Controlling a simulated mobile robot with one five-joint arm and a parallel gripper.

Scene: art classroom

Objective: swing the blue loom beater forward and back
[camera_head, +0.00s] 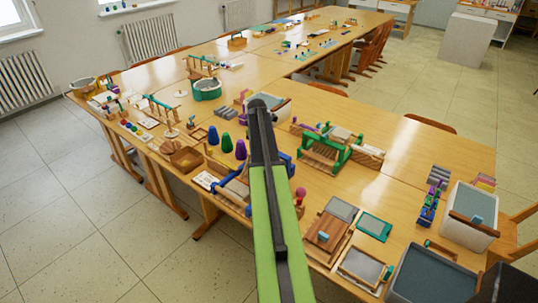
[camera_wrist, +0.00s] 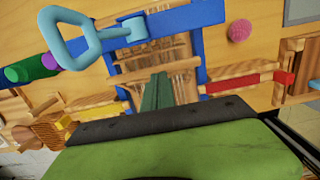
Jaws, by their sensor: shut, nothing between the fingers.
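The blue loom (camera_head: 287,167) stands on the near table in the head view, partly hidden behind my arm. In the wrist view its blue bar (camera_wrist: 180,20) crosses the top, over a frame with wooden slats and blue sides. A light-blue loop handle (camera_wrist: 58,42) joins the bar at the upper left. I cannot tell for certain which blue part is the beater. My gripper (camera_wrist: 157,88) shows as narrow dark-green fingers over the slats, below the bar and apart from the handle. It is shut and empty. In the head view my arm hides it.
A green loom (camera_head: 325,150) stands to the right. Blue, green and purple cones (camera_head: 226,143) stand to the left. A pink ball (camera_head: 300,193) is close on the right, also in the wrist view (camera_wrist: 240,31). Trays and boards crowd the near right; bare tabletop (camera_head: 400,145) lies beyond the green loom.

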